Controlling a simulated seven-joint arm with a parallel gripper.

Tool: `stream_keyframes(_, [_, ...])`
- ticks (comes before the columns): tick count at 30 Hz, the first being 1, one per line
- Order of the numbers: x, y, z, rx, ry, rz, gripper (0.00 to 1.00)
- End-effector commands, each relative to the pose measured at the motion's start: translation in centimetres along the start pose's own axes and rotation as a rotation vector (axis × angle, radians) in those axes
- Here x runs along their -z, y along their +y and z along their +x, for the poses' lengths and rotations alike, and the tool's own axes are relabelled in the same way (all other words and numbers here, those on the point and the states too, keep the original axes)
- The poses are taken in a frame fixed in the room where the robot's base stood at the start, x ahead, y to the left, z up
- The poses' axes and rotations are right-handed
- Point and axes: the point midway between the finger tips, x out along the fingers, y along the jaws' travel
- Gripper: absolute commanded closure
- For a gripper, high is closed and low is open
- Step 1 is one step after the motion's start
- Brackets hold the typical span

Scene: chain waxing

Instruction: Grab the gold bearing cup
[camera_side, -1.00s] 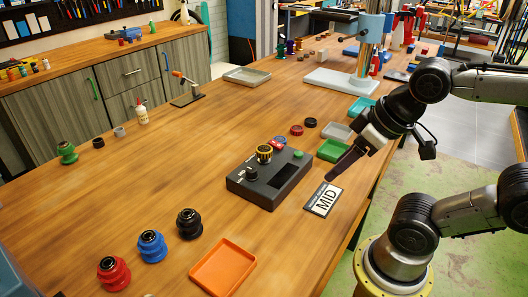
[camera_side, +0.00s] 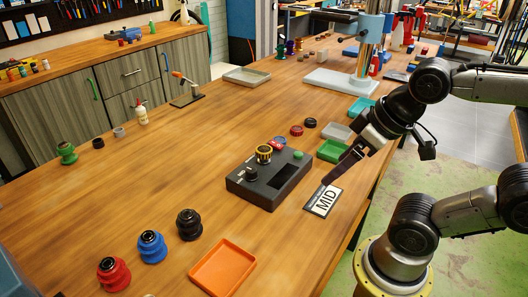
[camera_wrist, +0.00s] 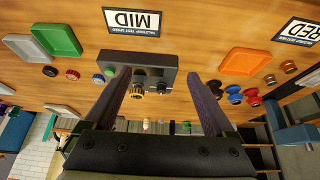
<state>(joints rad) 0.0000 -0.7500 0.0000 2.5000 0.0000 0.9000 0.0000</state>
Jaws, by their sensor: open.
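My gripper (camera_side: 326,183) is open and empty, its fingers over the MID card in the side view. In the wrist view the two fingers of my gripper (camera_wrist: 159,77) stand wide apart. Two small gold or copper-coloured round pieces, one nearer the card (camera_wrist: 290,67) and one lower (camera_wrist: 270,79), lie at the right of the wrist view, away from my fingers. I cannot tell which is the gold bearing cup.
The dark control box (camera_side: 240,185) stands beside the MID card (camera_side: 324,201). An orange tray (camera_side: 222,268) and red (camera_side: 113,274), blue (camera_side: 152,247) and black (camera_side: 189,224) spools are near the front. A green tray (camera_side: 332,151) lies behind my gripper. The middle-left table is clear.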

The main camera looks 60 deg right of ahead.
Motion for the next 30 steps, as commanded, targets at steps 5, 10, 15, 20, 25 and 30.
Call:
stream_keyframes(5, [0.0, 0.0, 0.0, 0.0, 0.0, -0.005, 0.11])
stream_keyframes(10, [-0.5, 0.0, -0.1, 0.002, -0.027, -0.147, 0.11])
stream_keyframes(15, [2.1, 0.0, -2.8, 0.012, -0.049, -0.506, 0.11])
stream_keyframes(20, [6.9, 0.4, -4.7, 0.051, -0.125, -0.874, 0.11])
stream_keyframes(25, [13.2, 1.3, -4.8, 0.141, -0.22, -1.228, 0.11])
stream_keyframes(30, [18.7, 2.6, -2.5, 0.25, -0.296, -1.452, 0.11])
